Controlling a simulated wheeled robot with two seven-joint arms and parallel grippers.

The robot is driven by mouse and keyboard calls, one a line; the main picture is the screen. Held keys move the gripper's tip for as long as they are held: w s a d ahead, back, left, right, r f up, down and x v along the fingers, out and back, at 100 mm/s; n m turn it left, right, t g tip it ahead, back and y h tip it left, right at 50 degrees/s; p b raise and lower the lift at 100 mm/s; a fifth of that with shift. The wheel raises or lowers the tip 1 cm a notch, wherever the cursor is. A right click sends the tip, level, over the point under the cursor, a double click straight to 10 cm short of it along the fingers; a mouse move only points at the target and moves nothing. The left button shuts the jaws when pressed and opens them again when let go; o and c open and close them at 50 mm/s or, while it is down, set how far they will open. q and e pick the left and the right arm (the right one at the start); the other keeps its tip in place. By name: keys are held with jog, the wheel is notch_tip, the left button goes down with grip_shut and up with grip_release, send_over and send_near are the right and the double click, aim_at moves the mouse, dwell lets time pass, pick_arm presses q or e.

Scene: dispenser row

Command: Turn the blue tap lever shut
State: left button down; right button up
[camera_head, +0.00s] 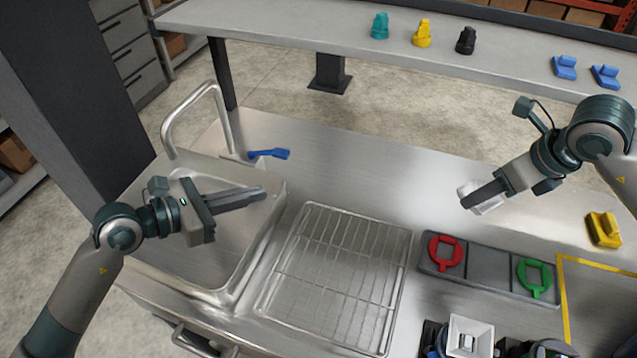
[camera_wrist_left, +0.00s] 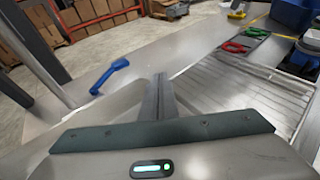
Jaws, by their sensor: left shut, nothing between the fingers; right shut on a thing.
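The blue tap lever (camera_head: 283,154) sticks out to the right from a small mount at the back rim of the sink, near the curved metal tap (camera_head: 213,95). The lever also shows in the left wrist view (camera_wrist_left: 108,75), left of my fingers. My left gripper (camera_head: 263,190) is shut and empty over the sink, apart from the lever and nearer the camera. My right gripper (camera_head: 465,202) is shut on a pale, whitish thing (camera_head: 487,208), partly hidden by the fingers, over the counter at the right.
The sink (camera_head: 215,265) lies under my left gripper, with a wire drying rack (camera_head: 335,270) to its right. A grey tray (camera_head: 488,269) holds a red and a green ring piece. A yellow block (camera_head: 603,230) is far right. The counter right of the lever is clear.

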pick_arm(q)
jog(key=shift+s+a+r+b, duration=0.1)
jog(key=shift+s+a+r, duration=0.05)
jog(key=shift+s, duration=0.35)
jog(key=shift+s+a+r+b, duration=0.15)
jog(key=shift+s+a+r, duration=0.05)
jog(key=shift+s, duration=0.35)
jog(key=shift+s+a+r+b, duration=0.1)
jog(key=shift+s+a+r, duration=0.05)
jog(key=shift+s, duration=0.35)
jog(key=shift+s, duration=0.1)
